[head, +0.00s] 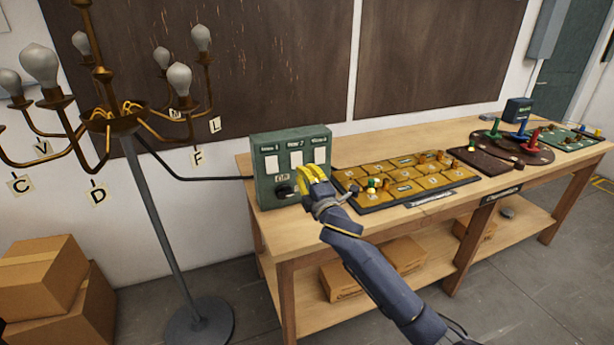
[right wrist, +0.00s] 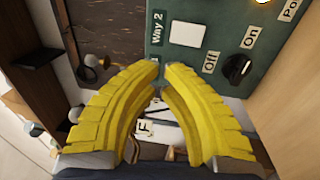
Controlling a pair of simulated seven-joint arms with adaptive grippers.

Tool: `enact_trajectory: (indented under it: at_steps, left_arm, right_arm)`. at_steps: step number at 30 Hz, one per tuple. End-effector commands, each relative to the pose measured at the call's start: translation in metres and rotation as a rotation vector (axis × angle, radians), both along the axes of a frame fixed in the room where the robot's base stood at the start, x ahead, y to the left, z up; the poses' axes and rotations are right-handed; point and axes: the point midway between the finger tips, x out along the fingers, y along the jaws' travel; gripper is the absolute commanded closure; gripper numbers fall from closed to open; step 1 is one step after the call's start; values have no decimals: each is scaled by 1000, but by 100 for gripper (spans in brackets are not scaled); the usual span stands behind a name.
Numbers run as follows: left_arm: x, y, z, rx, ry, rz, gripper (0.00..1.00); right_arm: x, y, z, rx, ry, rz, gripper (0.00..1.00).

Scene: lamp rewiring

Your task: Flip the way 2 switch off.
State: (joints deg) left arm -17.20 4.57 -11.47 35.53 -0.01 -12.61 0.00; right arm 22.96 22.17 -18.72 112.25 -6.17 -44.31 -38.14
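My left gripper is out of view.
A brass chandelier (head: 110,122) on a grey stand is left of the bench, with a black cable running to the box. A yellow tile board (head: 405,180) lies right of my gripper. Further right are a dark round board (head: 518,150) and a green board (head: 570,138).

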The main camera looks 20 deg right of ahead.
Motion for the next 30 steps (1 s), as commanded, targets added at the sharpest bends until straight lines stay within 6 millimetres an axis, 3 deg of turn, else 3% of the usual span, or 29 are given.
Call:
enact_trajectory:
  at_steps: [7, 23, 26, 30]
  left_arm:
    - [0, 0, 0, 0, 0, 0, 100]
    - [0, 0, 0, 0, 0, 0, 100]
    - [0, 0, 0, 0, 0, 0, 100]
    - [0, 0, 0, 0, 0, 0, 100]
  right_arm:
    - [-14, 0, 2, 0, 0, 0, 100]
    - [-16, 0, 1, 1, 2, -1, 100]
    - [-22, 0, -10, 17, 23, -6, 100]
    - [-46, -1, -51, 81, 102, -33, 100]
